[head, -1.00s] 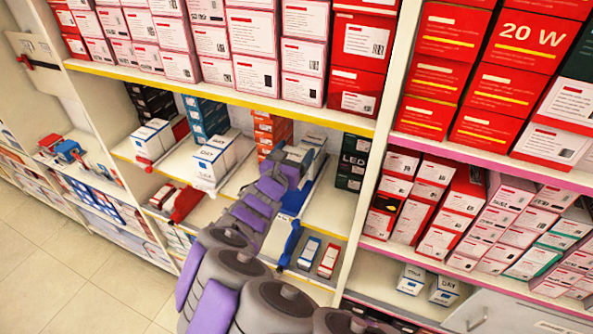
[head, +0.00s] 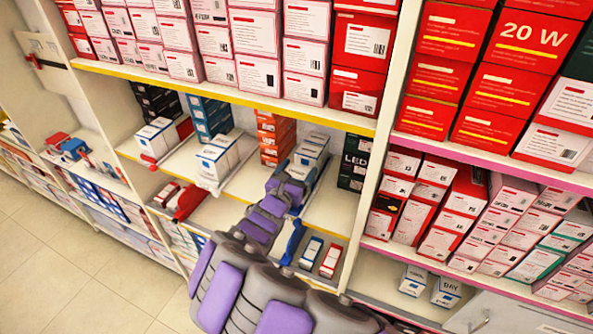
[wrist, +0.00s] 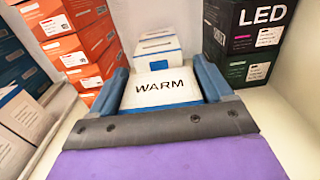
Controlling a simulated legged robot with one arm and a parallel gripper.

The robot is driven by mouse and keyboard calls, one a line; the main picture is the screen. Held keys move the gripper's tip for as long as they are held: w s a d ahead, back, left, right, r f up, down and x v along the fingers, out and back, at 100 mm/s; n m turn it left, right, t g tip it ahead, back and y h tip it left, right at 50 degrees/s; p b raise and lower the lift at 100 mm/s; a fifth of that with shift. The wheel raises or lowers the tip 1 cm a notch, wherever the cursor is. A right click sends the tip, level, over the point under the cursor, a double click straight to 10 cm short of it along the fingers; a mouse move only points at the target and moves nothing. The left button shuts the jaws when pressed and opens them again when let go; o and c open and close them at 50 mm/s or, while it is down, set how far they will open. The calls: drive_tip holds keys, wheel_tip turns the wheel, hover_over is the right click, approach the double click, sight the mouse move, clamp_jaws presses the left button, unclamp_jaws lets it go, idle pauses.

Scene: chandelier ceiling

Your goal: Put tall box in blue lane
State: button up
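A white box marked WARM (wrist: 160,88), with a blue edge, is between the two blue fingers of my gripper (wrist: 160,80) in the wrist view. The fingers flank its sides closely; I cannot tell whether they grip it. Another white and blue box (wrist: 157,50) stands behind it. In the head view my gripper (head: 293,190) reaches into the middle shelf, in front of white boxes (head: 311,152). A blue strip-like part (head: 292,241) shows just right of my arm at the shelf front. I cannot tell which box is the tall one.
Orange boxes (wrist: 75,40) stand at left and dark LED boxes (wrist: 248,35) at right in the wrist view. A red strip (head: 188,203) and white box rows (head: 215,157) lie left of my arm. Bare shelf shows beside the LED boxes.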

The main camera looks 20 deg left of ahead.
drive_tip(key=o, duration=0.3)
drive_tip(key=shift+a, duration=0.2)
drive_tip(key=shift+o, duration=0.3)
drive_tip(key=shift+a+f, duration=0.1)
drive_tip(key=shift+a, duration=0.2)
drive_tip(key=s+p, duration=0.3)
drive_tip(key=s, duration=0.9)
drive_tip(key=shift+a, duration=0.3)
